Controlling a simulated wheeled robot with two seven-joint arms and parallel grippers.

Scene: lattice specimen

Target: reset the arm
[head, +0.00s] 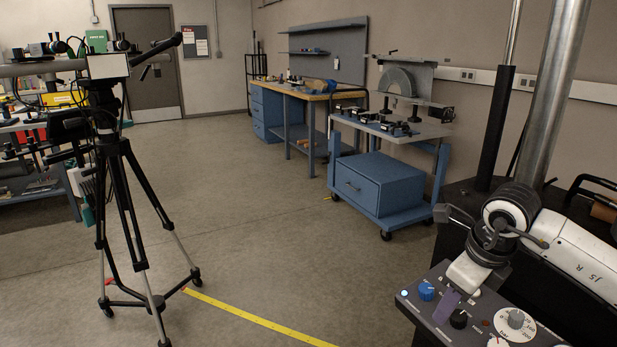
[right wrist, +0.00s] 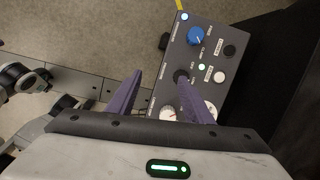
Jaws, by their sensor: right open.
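My right arm comes in from the right in the head view, its gripper (head: 446,304) pointing down over a dark control panel (head: 408,302). One purple finger shows there beside a blue knob (head: 427,291) and a black knob (head: 459,319). In the right wrist view the gripper (right wrist: 160,77) is open, its purple fingers apart with nothing between them that I can see held. The right finger overlaps a black knob (right wrist: 181,75) on the panel; I cannot tell if they touch. My left gripper is not in view.
The panel carries a white dial (head: 516,319). A black tripod (head: 120,190) stands at left. A blue cart (head: 380,185) and workbench (head: 290,92) stand along the wall. The floor between has free room, with yellow tape (head: 255,320).

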